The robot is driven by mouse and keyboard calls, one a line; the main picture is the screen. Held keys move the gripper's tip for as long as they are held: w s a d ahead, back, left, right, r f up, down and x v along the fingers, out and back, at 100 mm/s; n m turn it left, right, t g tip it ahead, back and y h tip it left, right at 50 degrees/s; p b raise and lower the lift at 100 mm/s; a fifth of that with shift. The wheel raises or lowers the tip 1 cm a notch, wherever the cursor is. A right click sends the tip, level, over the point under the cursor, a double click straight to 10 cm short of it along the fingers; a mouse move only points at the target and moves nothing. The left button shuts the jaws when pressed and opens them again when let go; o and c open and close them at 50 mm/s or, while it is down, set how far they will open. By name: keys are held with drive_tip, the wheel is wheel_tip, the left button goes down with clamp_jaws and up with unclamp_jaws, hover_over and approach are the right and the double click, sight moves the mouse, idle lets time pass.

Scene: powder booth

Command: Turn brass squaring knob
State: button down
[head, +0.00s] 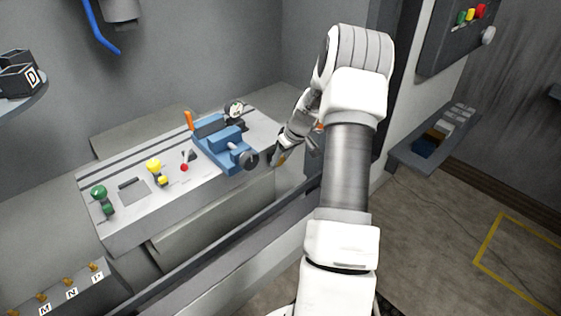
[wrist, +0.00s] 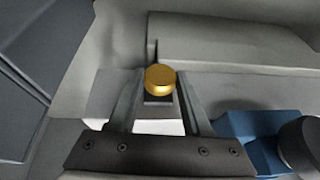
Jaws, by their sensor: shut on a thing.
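The brass squaring knob (wrist: 160,78) is a round golden cap on a dark grey mount, in the middle of the wrist view. My gripper (wrist: 160,84) has one finger on each side of it and is shut on it at the fingertips. In the head view my gripper (head: 281,154) reaches down at the right end of the grey bench (head: 150,226), just right of the blue vise. The knob is hidden from the head view.
The blue vise (head: 222,140) with a dark handwheel (head: 248,159) stands close to my gripper; it also shows in the wrist view (wrist: 250,127). Green (head: 99,191), yellow (head: 153,166) and red (head: 184,167) controls sit further left. A grey rail (head: 230,245) runs along the front.

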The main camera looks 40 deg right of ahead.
drive_tip(key=shift+y, duration=0.3)
drive_tip(key=shift+c, duration=1.7)
unclamp_jaws()
drive_tip(key=v, duration=1.7)
drive_tip(key=shift+r, duration=0.15)
drive_tip(key=shift+s, duration=0.1)
